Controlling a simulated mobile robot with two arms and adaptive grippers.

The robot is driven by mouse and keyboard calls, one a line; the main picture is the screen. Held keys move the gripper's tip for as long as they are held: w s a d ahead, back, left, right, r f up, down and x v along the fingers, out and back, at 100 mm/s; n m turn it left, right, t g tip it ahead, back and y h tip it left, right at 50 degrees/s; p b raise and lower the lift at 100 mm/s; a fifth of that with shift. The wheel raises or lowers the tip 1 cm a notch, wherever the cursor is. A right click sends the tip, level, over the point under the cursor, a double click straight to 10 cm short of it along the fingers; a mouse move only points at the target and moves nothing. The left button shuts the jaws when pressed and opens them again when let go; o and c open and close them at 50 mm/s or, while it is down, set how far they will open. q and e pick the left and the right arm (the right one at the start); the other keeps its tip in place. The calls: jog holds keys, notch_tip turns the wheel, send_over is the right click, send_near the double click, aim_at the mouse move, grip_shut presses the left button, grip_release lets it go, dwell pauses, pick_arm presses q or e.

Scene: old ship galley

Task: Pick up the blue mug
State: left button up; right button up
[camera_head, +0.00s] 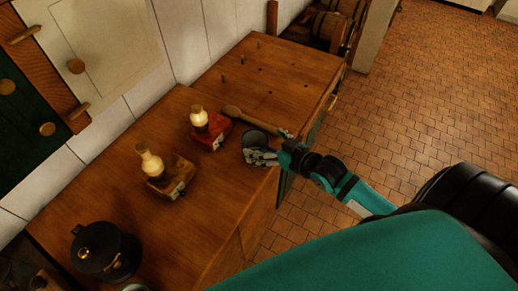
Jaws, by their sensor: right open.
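A dark round mug (254,137), seen from above, stands on the wooden counter near its front edge; it looks dark, and I cannot make out a clear blue. My right gripper (260,157) reaches in from the right at the near side of the mug. Its fingers are open and overlap the mug's lower part in the picture. I cannot tell if they touch it. The mug's handle is not clearly visible. My left gripper is not in view.
A wooden spoon (250,119) lies just behind the mug. A red grinder (211,131) and a brown one (171,176) stand to the left. A black lidded pot (105,250) is at lower left. The counter's far end has several small pegs. Tiled floor (430,110) lies right.

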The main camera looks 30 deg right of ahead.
aim_at(247, 136)
jog(key=x, duration=0.4)
jog(key=shift+a+f+p, duration=0.15)
jog(key=shift+a+p, duration=0.1)
jog(key=shift+p, duration=0.15)
jog(key=shift+s, duration=0.15)
jog(key=c, duration=1.3)
jog(key=shift+c, duration=0.3)
